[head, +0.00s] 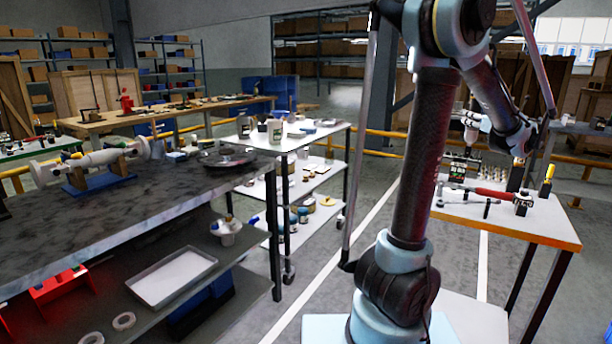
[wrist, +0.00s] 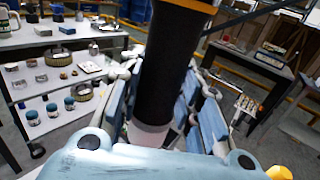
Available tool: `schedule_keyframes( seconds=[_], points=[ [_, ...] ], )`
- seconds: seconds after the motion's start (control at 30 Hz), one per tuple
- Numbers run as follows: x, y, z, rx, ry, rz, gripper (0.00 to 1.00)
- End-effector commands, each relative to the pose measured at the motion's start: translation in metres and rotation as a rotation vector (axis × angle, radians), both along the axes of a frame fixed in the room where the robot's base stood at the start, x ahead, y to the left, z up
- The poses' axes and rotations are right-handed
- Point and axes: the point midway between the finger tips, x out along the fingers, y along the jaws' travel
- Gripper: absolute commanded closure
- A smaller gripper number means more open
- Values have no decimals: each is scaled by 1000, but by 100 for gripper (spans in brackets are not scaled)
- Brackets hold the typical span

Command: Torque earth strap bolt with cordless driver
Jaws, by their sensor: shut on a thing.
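My gripper (wrist: 165,105) is shut on a thick black cylinder (wrist: 168,65) with an orange band near its top in the wrist view. It looks like the cordless driver's body, but its full shape and tip do not show. The blue-padded fingers lie on both sides of it. In the head view my gripper (head: 482,121) is at the right, raised above the white-topped bench, and what it holds is hard to make out there. I cannot pick out the earth strap or its bolt in either view.
The white-topped bench (head: 520,228) at right bears a red-handled tool (head: 495,193) and several small parts. A white shelf trolley (head: 310,172) with jars and tins stands mid-view. A dark-topped workbench (head: 120,205) fills the left. Floor between trolley and bench is clear.

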Motion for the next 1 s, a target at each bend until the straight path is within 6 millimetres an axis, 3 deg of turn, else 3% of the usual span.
schedule_keyframes(
  seconds=[1.0],
  points=[
    [142,208,-125,1,-1,-43,100]
  ],
)
